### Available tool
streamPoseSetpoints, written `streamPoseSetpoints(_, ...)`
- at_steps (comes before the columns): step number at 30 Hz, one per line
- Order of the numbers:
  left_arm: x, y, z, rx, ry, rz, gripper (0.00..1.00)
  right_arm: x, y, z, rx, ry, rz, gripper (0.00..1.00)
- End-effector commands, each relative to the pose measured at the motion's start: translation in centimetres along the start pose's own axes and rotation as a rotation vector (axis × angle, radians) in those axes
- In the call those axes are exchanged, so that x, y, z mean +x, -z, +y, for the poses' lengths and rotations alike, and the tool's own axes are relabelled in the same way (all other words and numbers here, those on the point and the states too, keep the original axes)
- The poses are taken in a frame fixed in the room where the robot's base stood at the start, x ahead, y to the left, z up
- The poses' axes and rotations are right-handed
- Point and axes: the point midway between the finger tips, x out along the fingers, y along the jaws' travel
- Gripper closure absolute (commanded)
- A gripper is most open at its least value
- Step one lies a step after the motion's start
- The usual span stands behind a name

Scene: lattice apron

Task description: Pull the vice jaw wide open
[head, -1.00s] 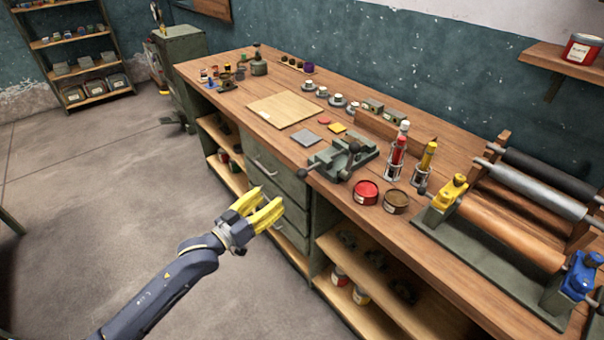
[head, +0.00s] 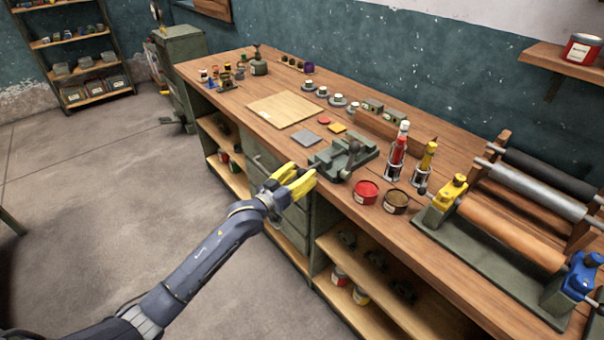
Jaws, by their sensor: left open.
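The grey-green vice (head: 345,157) sits at the front edge of the wooden workbench, near the middle of the head view. Its dark handle end points toward the front edge and is partly hidden behind my left gripper. My left gripper (head: 300,177) has yellow fingers and is at the bench's front edge, just in front of the vice. It is open and holds nothing that I can see. Whether a finger touches the vice handle I cannot tell. How far the jaw stands open is too small to tell. My right gripper is out of view.
A red tin (head: 366,191) and a brown tin (head: 396,201) stand right of the vice. Bottles in holders (head: 397,157) are behind them. A grey plate (head: 305,138) and a pale board (head: 284,110) lie to the left. A roller press (head: 510,230) fills the right end.

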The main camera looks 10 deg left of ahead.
Motion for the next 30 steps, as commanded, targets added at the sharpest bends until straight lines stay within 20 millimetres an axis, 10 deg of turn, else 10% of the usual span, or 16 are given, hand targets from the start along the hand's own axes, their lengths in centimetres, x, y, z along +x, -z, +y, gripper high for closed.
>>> streamPoseSetpoints(13, 0.41, -0.01, 0.02, 0.0, 0.0, 0.0, 0.47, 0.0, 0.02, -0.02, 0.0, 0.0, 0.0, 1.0)
streamPoseSetpoints(30, 0.4, 0.0, 0.01, 0.0, 0.0, 0.0, 1.0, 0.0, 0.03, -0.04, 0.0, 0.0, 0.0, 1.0)
